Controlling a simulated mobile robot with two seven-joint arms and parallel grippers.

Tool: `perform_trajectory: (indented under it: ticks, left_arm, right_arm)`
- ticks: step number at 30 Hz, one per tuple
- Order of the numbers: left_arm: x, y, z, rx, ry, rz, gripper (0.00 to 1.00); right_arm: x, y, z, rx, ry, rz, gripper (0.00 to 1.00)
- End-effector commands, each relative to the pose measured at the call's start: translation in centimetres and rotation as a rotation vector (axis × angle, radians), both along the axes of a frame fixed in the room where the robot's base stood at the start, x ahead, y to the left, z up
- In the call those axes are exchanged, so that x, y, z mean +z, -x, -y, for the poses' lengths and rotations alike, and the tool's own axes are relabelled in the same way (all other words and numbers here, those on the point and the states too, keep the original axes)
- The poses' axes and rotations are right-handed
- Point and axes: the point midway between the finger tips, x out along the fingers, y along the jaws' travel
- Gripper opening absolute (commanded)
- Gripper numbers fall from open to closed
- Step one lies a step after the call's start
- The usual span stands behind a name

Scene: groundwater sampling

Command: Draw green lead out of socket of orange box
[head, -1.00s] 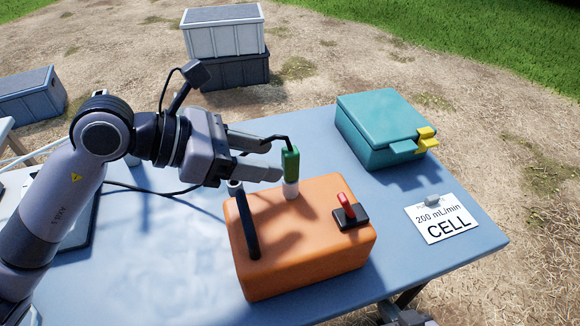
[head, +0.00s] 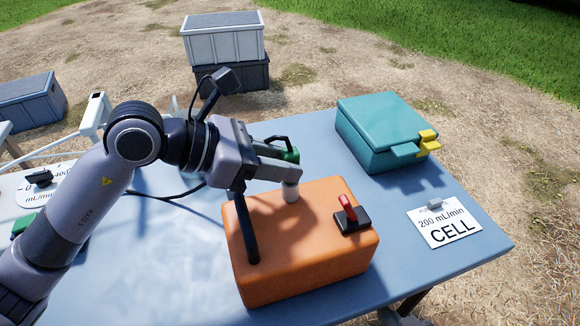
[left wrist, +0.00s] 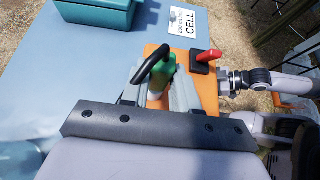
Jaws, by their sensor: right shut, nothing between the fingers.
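The orange box (head: 310,262) sits on the blue table, with a dark handle and a red switch (head: 347,208) on top. The green lead's plug (head: 290,155) stands upright over a pale socket collar (head: 290,192) at the box's back edge. My left gripper (head: 291,166) has its fingers on either side of the plug; the near finger hides part of it. In the left wrist view the green plug (left wrist: 163,75) shows between the fingers; whether they press on it is unclear. My right gripper (left wrist: 228,80), beyond the box in that view, is shut and empty.
A teal case (head: 375,135) with yellow latches stands at the back right. A white CELL card (head: 445,228) lies right of the box. A flow dial (head: 40,185) is at the far left. Dark cable runs across the table behind my left arm.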

Motion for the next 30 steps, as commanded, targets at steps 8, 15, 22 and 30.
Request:
perform_trajectory:
  ticks: [8,15,22,30]
  left_arm:
    - [0.8,0.0,0.0,0.0,0.0,0.0,0.05]
    - [1.8,0.0,0.0,0.0,0.0,0.0,0.05]
    - [2.7,0.0,0.0,0.0,0.0,0.0,0.05]
    - [3.8,0.0,0.0,0.0,0.0,0.001,0.05]
  right_arm:
    - [0.5,0.0,0.0,-0.001,0.001,-0.001,0.0]
    - [1.2,0.0,0.0,-0.002,-0.001,-0.001,0.0]
    - [1.8,0.0,-0.1,-0.004,-0.004,-0.001,0.0]
    - [2.6,0.0,-0.1,-0.006,-0.004,-0.001,0.0]
